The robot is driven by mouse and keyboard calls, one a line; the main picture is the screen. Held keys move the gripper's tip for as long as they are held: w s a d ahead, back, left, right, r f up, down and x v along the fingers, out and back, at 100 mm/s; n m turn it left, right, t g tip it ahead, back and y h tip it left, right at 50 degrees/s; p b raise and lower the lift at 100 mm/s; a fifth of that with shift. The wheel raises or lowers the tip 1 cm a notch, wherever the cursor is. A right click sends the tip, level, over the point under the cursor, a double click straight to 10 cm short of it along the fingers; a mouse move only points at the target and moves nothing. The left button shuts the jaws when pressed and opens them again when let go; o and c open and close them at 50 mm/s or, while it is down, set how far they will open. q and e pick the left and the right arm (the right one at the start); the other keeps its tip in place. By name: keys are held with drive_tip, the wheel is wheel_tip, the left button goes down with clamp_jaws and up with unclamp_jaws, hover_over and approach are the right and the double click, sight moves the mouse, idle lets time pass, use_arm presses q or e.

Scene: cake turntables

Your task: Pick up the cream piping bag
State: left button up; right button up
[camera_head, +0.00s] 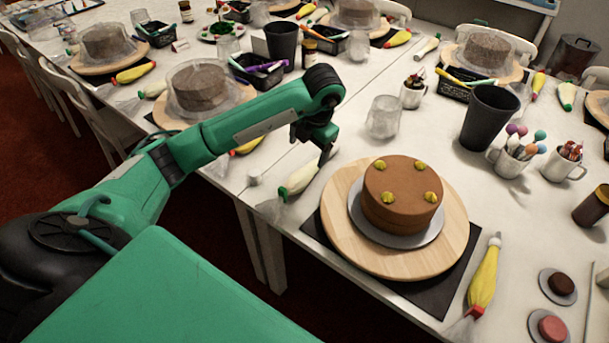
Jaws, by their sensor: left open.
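The cream piping bag (301,178) lies on the white table, left of the wooden turntable, with its clear, crumpled end toward the table's front edge. My left gripper (326,152) reaches in from the left, pointing down over the far end of this bag. Its jaws are open, and nothing shows held in them. I cannot tell whether a finger touches the bag. My right gripper is out of view.
A brown cake with yellow dollops (402,190) stands on the turntable (345,232), over a black mat (437,292). A yellow piping bag (482,280) lies to its right. A clear jar (383,118) stands behind the gripper.

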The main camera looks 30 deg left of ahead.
sight(300, 176)
use_arm(q)
drive_tip(key=x, duration=0.8)
drive_tip(key=shift+s, duration=0.1)
drive_tip(key=shift+p+x, duration=0.4)
drive_tip(key=shift+x, duration=2.45)
drive_tip(key=shift+s, duration=0.1)
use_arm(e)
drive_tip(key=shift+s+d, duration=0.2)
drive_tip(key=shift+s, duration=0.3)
use_arm(q)
drive_tip(key=shift+c, duration=0.4)
drive_tip(key=c, duration=0.6)
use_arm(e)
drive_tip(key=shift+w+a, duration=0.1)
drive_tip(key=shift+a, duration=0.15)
